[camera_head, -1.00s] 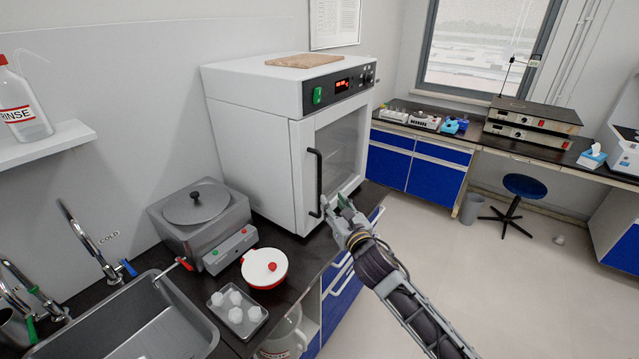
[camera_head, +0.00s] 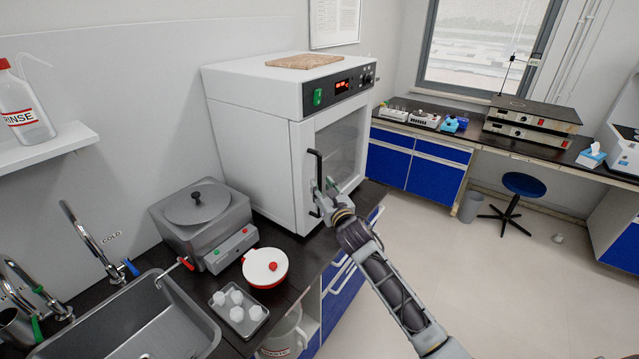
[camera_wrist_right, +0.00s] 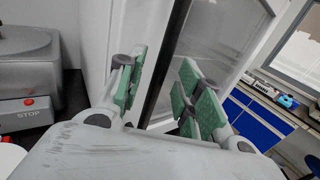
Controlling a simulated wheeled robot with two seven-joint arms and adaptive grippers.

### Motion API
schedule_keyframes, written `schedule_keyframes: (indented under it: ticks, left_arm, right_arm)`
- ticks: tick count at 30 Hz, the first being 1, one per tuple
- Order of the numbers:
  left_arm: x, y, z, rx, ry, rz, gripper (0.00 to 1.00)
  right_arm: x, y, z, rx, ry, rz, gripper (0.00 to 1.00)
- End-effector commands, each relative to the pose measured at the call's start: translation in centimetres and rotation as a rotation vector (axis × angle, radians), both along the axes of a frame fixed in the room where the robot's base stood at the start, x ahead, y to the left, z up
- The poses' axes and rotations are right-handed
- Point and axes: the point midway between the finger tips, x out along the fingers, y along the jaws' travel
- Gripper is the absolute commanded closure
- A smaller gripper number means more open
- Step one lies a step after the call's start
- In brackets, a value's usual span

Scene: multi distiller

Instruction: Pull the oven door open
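The white oven (camera_head: 255,150) stands on the dark counter with its glass door (camera_head: 341,150) shut. The door's black vertical handle (camera_head: 315,165) is on the left side of the door. My right gripper (camera_head: 323,190) is at the lower part of the handle. In the right wrist view, the green-padded fingers of my right gripper (camera_wrist_right: 162,98) are spread apart. The black handle (camera_wrist_right: 166,60) runs between them, with a gap visible on the right side. My left gripper is not in view.
A grey water bath (camera_head: 200,215), a red-and-white pot (camera_head: 265,268) and a tray of white pieces (camera_head: 240,322) stand left of my arm. The sink (camera_head: 130,330) is at front left.

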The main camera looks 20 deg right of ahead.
Motion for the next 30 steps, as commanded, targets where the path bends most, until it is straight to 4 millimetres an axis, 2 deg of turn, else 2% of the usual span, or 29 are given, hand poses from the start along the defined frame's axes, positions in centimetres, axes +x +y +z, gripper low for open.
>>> schedule_keyframes:
  ticks: [10, 23, 26, 30]
  left_arm:
    - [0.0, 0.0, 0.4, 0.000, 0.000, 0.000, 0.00]
    - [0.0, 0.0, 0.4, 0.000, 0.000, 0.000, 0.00]
    - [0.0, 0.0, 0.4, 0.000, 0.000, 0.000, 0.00]
    - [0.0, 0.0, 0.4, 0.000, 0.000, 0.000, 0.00]
  right_arm:
    - [2.4, 0.1, 0.1, 0.001, 0.000, -0.001, 0.65]
    - [2.9, 0.2, 0.0, 0.000, 0.000, 0.000, 0.65]
    - [2.9, 0.2, 0.0, 0.000, 0.000, 0.000, 0.74]
    - [2.9, 0.2, 0.0, 0.000, 0.000, 0.000, 0.92]
